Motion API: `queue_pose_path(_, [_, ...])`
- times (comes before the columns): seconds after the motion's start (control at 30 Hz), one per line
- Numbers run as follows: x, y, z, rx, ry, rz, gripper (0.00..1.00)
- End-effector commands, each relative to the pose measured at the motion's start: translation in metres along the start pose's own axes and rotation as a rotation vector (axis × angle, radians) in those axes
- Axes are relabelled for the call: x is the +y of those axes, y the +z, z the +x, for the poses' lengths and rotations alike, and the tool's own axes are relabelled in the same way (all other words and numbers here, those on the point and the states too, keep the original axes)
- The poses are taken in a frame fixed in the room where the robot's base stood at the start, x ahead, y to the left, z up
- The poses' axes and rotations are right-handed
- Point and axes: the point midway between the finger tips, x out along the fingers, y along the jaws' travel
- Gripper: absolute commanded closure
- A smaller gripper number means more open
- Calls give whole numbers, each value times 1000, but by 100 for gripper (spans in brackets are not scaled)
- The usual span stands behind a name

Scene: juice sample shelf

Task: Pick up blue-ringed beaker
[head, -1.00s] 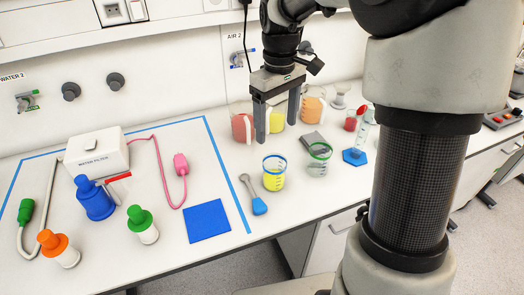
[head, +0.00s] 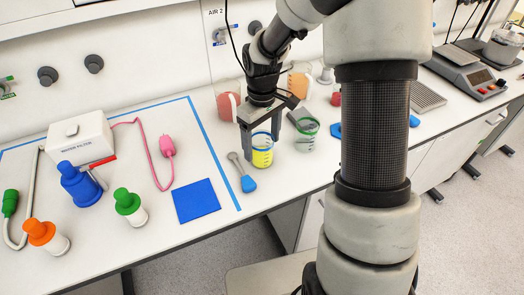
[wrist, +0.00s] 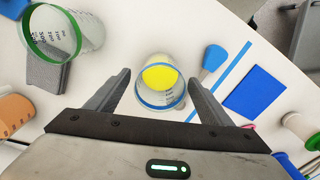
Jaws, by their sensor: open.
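The blue-ringed beaker (head: 261,150) is clear glass with a blue rim band and yellow liquid, standing upright on the white bench. It also shows in the wrist view (wrist: 160,88), just ahead of and between the fingertips. My gripper (head: 261,147) is open and empty, lowered to about the beaker's height, with one finger on either side of it in the picture. In the wrist view my gripper (wrist: 160,88) shows a gap between each finger and the glass. I cannot tell how deep the beaker sits between the fingers.
A green-ringed beaker (head: 306,134) stands close on the right. A blue-ended spatula (head: 245,178) lies close on the left, with a blue square pad (head: 197,200) farther left. A red-filled container (head: 231,102) and an orange-filled one (head: 299,84) stand behind.

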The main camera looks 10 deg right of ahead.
Motion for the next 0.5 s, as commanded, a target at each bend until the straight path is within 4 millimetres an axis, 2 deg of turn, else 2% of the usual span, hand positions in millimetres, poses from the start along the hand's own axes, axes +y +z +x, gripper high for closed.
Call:
queue_pose_path(0.03, [-2, 1, 9, -3, -3, 0, 26])
queue_pose_path(0.17, [-1, 1, 23, -2, -1, 0, 26])
queue_pose_path(0.43, [0, 0, 26, 0, 1, 0, 26])
queue_pose_path(0.5, [0, 0, 26, 0, 0, 0, 36])
